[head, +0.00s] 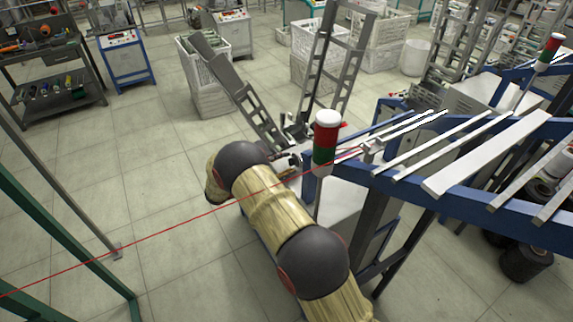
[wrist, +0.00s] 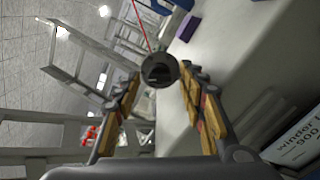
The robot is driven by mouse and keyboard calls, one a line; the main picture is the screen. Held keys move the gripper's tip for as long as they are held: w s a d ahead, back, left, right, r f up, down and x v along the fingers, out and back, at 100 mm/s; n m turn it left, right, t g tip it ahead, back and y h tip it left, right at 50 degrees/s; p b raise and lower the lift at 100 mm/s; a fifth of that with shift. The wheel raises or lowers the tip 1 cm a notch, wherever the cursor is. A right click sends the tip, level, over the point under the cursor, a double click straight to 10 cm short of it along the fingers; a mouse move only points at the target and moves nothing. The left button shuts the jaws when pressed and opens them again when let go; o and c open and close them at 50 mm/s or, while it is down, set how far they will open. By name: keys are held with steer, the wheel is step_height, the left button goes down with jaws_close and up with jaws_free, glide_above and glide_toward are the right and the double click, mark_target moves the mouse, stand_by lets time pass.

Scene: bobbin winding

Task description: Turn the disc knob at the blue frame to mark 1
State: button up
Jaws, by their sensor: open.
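The disc knob (wrist: 160,70) is a small dark grey round disc with a darker recess in its lower part, in the upper middle of the wrist view. My gripper (wrist: 162,77) is open, with one wood-coloured finger on each side of the knob. I cannot tell whether either fingertip touches it. No number marks can be read around the knob. In the head view the blue frame (head: 470,206) runs across the right side. My arm reaches toward its left end, and the knob cannot be made out there.
A red, green and white signal light (head: 326,145) stands close beside my arm. A pale panel with "winder" lettering (wrist: 297,140) lies at lower right of the wrist view. A purple block (wrist: 188,27) shows beyond the knob. Open tiled floor (head: 130,215) lies left of my arm.

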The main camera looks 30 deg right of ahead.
steer(key=shift+d, duration=0.4)
steer(key=shift+c, duration=0.3)
jaws_close()
